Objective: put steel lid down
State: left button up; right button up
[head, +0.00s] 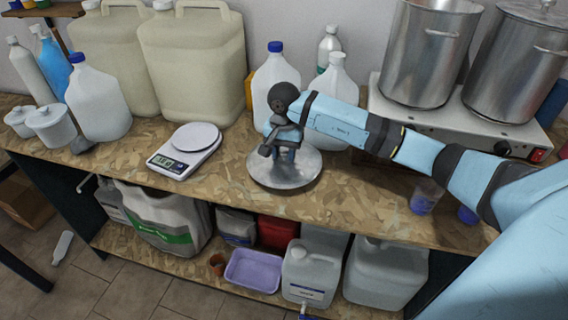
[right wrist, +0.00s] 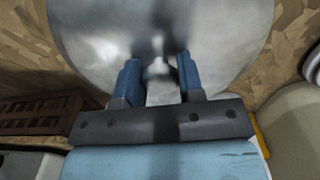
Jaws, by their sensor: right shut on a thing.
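The steel lid (head: 308,175) is a round, shiny disc in the middle of the wooden bench. It lies flat at or just above the bench top; I cannot tell whether it touches. My right gripper (head: 285,155) points down over its middle. In the right wrist view the lid (right wrist: 90,35) fills the upper part of the picture. My right gripper's blue fingers (right wrist: 157,75) are on both sides of the lid's small central knob (right wrist: 158,68), shut on it. The gripper hides part of the lid in the head view. My left gripper is not in view.
A kitchen scale (head: 185,150) stands left of the lid. White jugs (head: 275,80) and large drums (head: 192,65) stand behind. A hotplate (head: 450,120) carries two steel pots (head: 428,50) at right. Bench front is clear.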

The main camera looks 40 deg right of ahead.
aim_at(284, 158)
jog(key=shift+f, duration=0.95)
jog(key=shift+f+p, duration=0.3)
jog(key=shift+f, duration=1.35)
jog(key=shift+f, duration=0.2)
jog(key=o, duration=1)
jog(key=shift+o, duration=0.2)
jog(key=shift+r, duration=0.1)
